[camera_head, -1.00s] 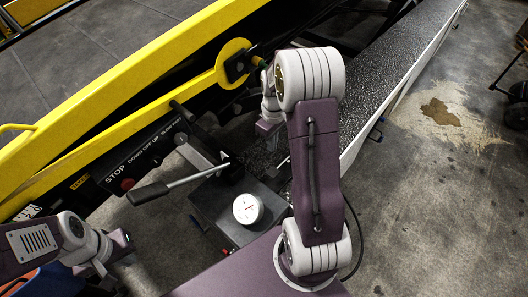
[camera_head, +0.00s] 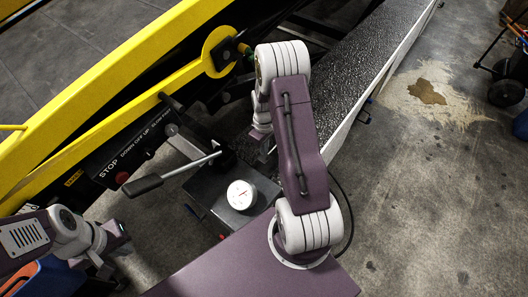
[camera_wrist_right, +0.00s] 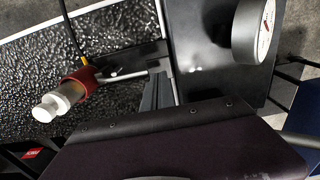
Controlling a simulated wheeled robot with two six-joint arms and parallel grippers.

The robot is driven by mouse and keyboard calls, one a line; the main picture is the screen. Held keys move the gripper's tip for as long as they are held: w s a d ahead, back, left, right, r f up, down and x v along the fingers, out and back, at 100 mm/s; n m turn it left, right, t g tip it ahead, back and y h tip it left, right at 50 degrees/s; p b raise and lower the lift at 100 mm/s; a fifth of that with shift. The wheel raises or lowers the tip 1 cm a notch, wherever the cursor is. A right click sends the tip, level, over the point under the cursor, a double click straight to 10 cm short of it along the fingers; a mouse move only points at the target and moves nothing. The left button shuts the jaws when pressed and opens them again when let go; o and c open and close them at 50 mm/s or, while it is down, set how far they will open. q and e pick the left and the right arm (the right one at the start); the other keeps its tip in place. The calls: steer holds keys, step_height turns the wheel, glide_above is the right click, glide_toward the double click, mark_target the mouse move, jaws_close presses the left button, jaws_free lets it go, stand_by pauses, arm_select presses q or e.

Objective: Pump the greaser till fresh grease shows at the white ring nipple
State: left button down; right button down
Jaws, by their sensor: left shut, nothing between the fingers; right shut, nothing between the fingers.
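The greaser is a dark box (camera_head: 210,188) with a round white gauge (camera_head: 241,194) and a pump lever with a black grip (camera_head: 142,185) pointing left. The gauge also shows in the right wrist view (camera_wrist_right: 264,30). My right gripper (camera_wrist_right: 158,92) is shut and empty; in the head view my right arm largely hides it, beyond the gauge. A pale cylinder with a red collar (camera_wrist_right: 78,82) on a yellow line lies left of it in the wrist view. My left gripper (camera_head: 106,268) is shut and empty at lower left, below the lever grip. I cannot make out the white ring nipple or any fresh grease.
A yellow beam (camera_head: 110,85) and a black control panel marked STOP (camera_head: 125,158) run behind the lever. The black textured belt (camera_head: 350,62) stretches to the upper right. A brown stain (camera_head: 427,91) marks the floor, and a wheeled cart (camera_head: 506,90) stands at far right.

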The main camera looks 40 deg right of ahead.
mark_target(264, 158)
steer(key=shift+f+p, duration=0.3)
steer(key=shift+f, duration=1.4)
arm_select(q)
steer(key=shift+r, duration=0.45)
